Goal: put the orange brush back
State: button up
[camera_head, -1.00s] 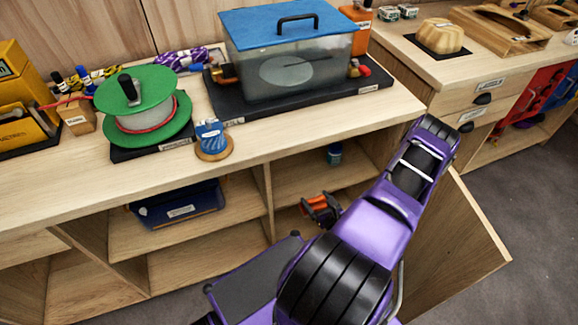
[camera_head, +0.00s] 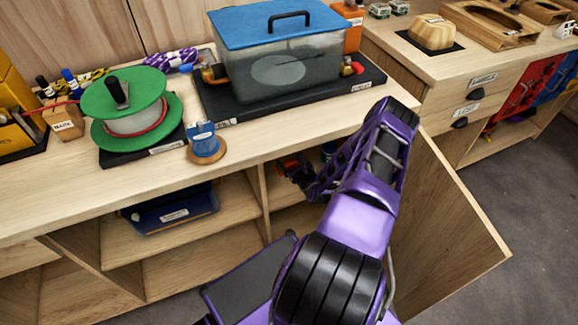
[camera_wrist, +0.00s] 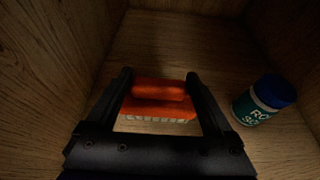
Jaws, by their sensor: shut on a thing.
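The orange brush (camera_wrist: 158,103) has an orange body and pale bristles. In the wrist view it lies across between the two fingers of my gripper (camera_wrist: 160,82), which is shut on it. The brush is inside a wooden cupboard compartment (camera_wrist: 185,42), near its floor; I cannot tell if it touches the floor. In the head view my gripper (camera_head: 292,170) is inside the open compartment under the counter, and a bit of orange (camera_head: 285,162) shows there. My arm hides much of the opening.
A jar with a dark blue lid (camera_wrist: 262,102) stands right of my gripper in the compartment. Wooden walls close in at left and right. The open door (camera_head: 440,210) juts out at the right. The shelf floor behind the brush is clear.

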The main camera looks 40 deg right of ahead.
aim_at(291, 167)
jog(key=f, duration=0.1)
jog(key=w+f+b, duration=0.1)
jog(key=shift+w+d+f, duration=0.15)
jog(key=shift+f, duration=0.55)
jog(key=shift+f, duration=0.1)
jog(key=shift+f, duration=0.15)
jog(key=o, duration=1.1)
jog(key=shift+o, duration=0.2)
jog(key=shift+r, duration=0.35)
jog(key=p+v, duration=0.2)
jog(key=v, duration=1)
jog(key=shift+f, duration=0.15)
